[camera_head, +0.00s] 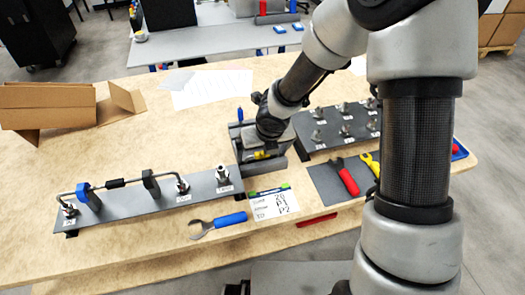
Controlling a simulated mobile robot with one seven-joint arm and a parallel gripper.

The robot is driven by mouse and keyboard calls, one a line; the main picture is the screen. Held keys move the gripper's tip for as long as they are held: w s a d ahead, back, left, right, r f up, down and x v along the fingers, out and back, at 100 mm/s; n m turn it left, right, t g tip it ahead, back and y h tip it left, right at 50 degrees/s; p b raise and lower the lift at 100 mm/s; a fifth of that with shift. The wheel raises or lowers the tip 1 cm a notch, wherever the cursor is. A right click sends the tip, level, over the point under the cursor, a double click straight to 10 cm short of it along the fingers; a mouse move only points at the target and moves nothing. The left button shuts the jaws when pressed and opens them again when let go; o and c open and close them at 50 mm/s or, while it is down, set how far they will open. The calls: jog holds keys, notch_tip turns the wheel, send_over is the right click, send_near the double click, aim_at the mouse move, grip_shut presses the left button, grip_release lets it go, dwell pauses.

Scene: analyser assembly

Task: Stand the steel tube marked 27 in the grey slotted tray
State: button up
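My gripper (266,150) points down over a grey tray (280,163) in the middle of the table. My arm and wrist cover much of the tray, and the fingers are too small and hidden to show open or shut. A little yellow shows at the gripper. A bent steel tube (133,181) lies across the left dark plate, with a blue clip (90,199) and black clips on it. I cannot read a 27 on any tube, so I cannot tell which one bears it.
The left dark plate (135,206) and right dark plate (330,122) carry metal fittings. A cardboard box (50,107) is at the left; bare tabletop lies between.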

jog(key=shift+r, duration=0.1)
jog(key=p+v, duration=1.1)
jog(key=v, duration=0.6)
jog(key=shift+s, duration=0.2)
jog(key=shift+d, duration=0.1)
